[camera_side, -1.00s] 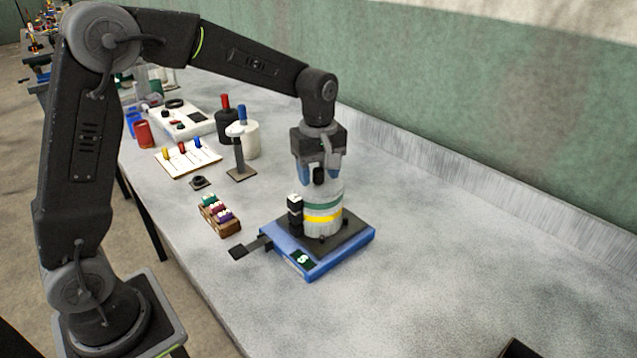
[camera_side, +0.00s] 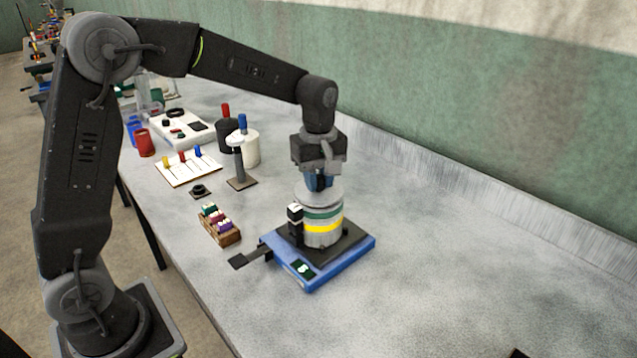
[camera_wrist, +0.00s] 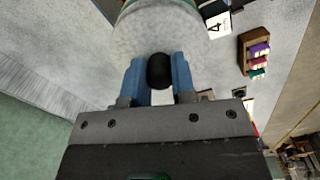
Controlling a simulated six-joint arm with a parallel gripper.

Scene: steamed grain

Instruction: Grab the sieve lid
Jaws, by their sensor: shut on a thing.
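The sieve lid (camera_side: 304,199) is a pale grey disc with a black knob, lying on top of the sieve stack (camera_side: 322,226), which has green and yellow bands. The stack stands upright on a blue shaker base (camera_side: 352,257) with a dark top plate. My gripper (camera_side: 319,183) is right above the lid, pointing down. In the wrist view, the lid (camera_wrist: 180,32) fills the top middle, and the two blue fingers of my gripper (camera_wrist: 160,76) are shut on the black knob from both sides. The fingers partly hide the knob in the side view.
A small black-and-white block (camera_side: 295,220) stands close against the stack. A wooden rack (camera_side: 221,233) with coloured pieces and a post on a foot (camera_side: 239,165) stand to the left. Bottles (camera_side: 229,125) are behind.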

